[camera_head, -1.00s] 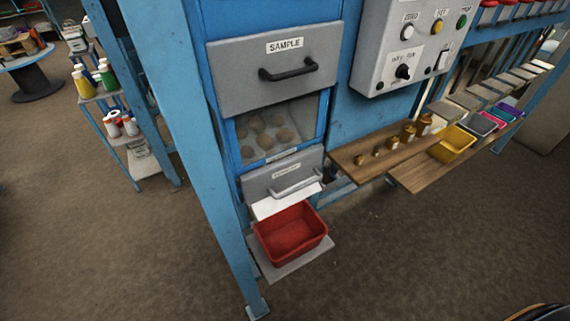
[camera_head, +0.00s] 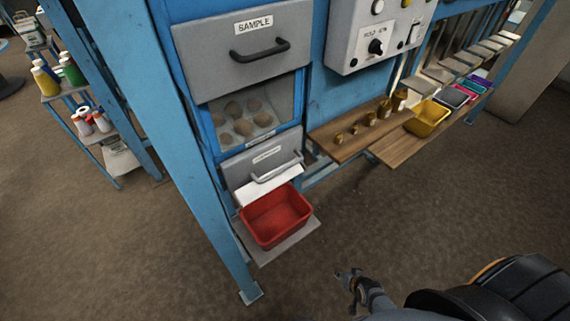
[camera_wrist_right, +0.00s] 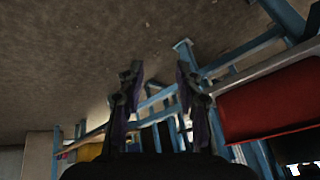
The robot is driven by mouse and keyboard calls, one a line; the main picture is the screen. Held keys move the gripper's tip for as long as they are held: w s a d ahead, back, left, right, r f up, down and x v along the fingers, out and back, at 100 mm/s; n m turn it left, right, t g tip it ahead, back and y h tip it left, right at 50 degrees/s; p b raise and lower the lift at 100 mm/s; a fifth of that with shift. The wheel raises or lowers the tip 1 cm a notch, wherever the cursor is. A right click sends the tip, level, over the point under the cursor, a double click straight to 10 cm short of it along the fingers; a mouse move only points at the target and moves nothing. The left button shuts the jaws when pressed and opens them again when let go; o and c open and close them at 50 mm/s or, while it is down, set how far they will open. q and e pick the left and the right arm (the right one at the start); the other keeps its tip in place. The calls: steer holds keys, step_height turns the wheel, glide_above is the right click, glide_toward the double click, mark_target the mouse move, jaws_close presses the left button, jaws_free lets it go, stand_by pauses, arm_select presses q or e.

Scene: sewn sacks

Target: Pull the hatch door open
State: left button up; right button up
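Two grey front panels are on the blue cabinet (camera_head: 315,100). The upper panel (camera_head: 205,50), labelled SAMPLE, has a black bar handle (camera_head: 260,52). The lower grey hatch door (camera_head: 238,172) has a silver bar handle (camera_head: 277,170) and a label too small to read. Both panels look closed. My right gripper (camera_head: 350,279) is low at the bottom centre, in front of and below the cabinet, touching neither handle. In the right wrist view its two fingers (camera_wrist_right: 158,85) stand apart with nothing between them. My left gripper is not in view.
A red bin (camera_head: 259,233) stands on a small plate below a white chute (camera_head: 270,189) under the lower door. A window (camera_head: 275,102) shows round lumps. Wooden shelves (camera_head: 327,143) with weights and a yellow bin (camera_head: 428,130) stick out to the right. Open floor lies in front.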

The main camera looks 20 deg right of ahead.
steer(key=w+r+m+t, duration=0.3)
steer(key=w+r, duration=0.6)
steer(key=m+t+y, duration=0.5)
steer(key=t+y, duration=0.1)
glide_toward(290, 164)
steer(key=x, duration=1)
steer(key=shift+d+f, duration=0.1)
steer(key=shift+f, duration=0.25)
jaws_close()
